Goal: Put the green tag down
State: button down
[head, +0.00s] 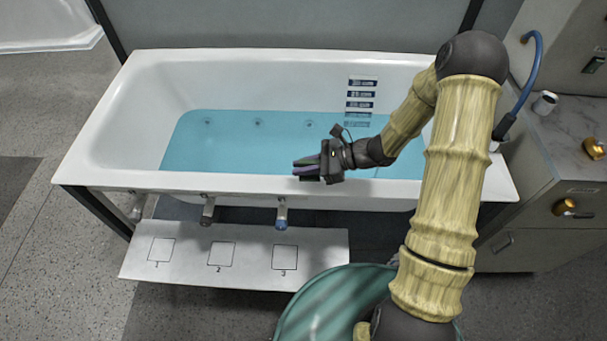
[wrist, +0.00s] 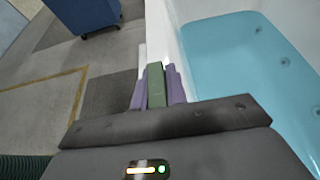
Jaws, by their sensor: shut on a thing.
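My gripper (head: 307,168) is over the front rim of the white bathtub (head: 240,184), pointing left in the head view. In the wrist view, its two purple fingers (wrist: 156,90) are shut on the green tag (wrist: 156,84), which stands between them as a narrow green block. In the head view the tag is too small and covered to make out clearly. A pale board below the tub front carries three outlined squares, numbered 1 (head: 160,249), 2 (head: 221,253) and 3 (head: 285,257); all three are bare.
Blue water (head: 240,145) fills the tub's lower part. Fittings (head: 208,210) and a blue-tipped one (head: 281,214) stick out between rim and board. A grey cabinet (head: 540,240) with brass knobs stands at right. A blue wheeled cabinet (wrist: 85,12) shows in the wrist view.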

aim_at(303, 176)
jog(key=shift+a+f, duration=0.1)
jog(key=shift+s+f, duration=0.1)
jog(key=shift+f, duration=1.65)
jog(key=shift+f, duration=0.15)
jog(key=c, duration=1.4)
grip_release()
jog(key=v, duration=1.2)
jog(key=shift+r+b, duration=0.2)
jog(key=shift+b, duration=0.1)
